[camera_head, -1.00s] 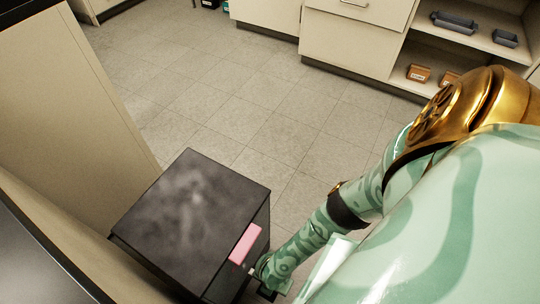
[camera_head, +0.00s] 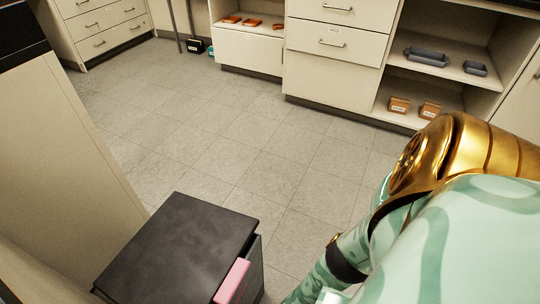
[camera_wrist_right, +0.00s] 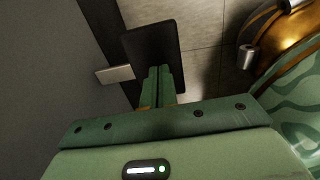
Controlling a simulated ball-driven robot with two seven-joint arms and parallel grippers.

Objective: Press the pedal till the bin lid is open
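The bin (camera_head: 172,250) is a dark box at the bottom of the head view, cut off by the frame edge. A pink block (camera_head: 232,281) sits at its right edge. A dark gap shows under the lid's right edge; I cannot tell whether the lid is raised. In the right wrist view a dark flat plate (camera_wrist_right: 150,36), perhaps the pedal, lies at my right gripper (camera_wrist_right: 159,70). Its green fingers are together over the plate, with nothing seen between them; contact is unclear. In the head view this gripper is below the frame. My left gripper is not in view.
A beige cabinet side (camera_head: 70,140) stands close left of the bin. The tiled floor (camera_head: 225,150) beyond is clear. Drawers (camera_head: 335,50) and open shelves with grey trays (camera_head: 440,56) and orange boxes (camera_head: 399,105) line the back. A pale block (camera_wrist_right: 115,74) is beside the plate.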

